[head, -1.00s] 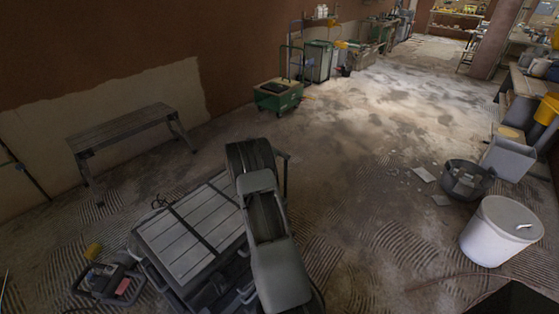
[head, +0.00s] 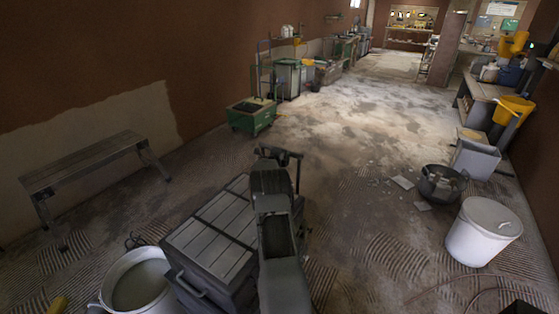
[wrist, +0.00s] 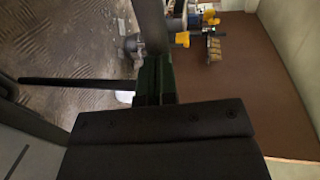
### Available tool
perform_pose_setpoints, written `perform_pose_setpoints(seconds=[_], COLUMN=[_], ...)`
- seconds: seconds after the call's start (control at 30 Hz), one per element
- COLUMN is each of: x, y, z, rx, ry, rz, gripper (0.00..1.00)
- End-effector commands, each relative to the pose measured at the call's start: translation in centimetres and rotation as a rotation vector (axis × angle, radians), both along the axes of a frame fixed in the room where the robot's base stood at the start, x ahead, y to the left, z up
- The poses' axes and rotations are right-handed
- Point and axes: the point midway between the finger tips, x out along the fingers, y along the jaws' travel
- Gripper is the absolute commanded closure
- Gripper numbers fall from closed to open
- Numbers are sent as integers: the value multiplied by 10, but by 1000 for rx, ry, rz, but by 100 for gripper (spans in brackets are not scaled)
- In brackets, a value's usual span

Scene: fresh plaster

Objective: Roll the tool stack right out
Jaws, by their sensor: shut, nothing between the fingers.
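The tool stack (head: 205,245) is a dark grey set of boxes with a slatted top, at the bottom middle of the head view. My arm stands in front of its right side. A dark upright handle (head: 298,168) shows at its far right end, beside my arm. In the head view my gripper is hidden by my arm. In the wrist view my gripper (wrist: 155,80) shows as dark, closed fingers beyond a bolted plate. A thin dark bar (wrist: 75,82) runs to their left; I cannot tell whether they touch it.
A white bucket (head: 142,283) stands close left of the stack. A bench (head: 85,165) is by the left wall, and a green cart (head: 250,117) further back. A lidded white bucket (head: 485,232) and a black tub (head: 440,185) stand right. The middle floor is clear.

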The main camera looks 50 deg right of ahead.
Motion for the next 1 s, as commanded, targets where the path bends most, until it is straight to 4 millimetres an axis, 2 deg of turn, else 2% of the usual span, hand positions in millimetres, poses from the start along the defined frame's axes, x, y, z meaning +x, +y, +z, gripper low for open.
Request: perform_pose_setpoints(seconds=[0.3, 0.67, 0.83, 1.0], x=[-12, -16, -17, -16], y=[-16, -16, 3, 40], z=[1, 4, 7, 12], rx=[-2, -5, -3, -2], ry=[-1, -1, 1, 1], rz=[-21, -30, -24, -13], gripper=[100, 100, 100, 100])
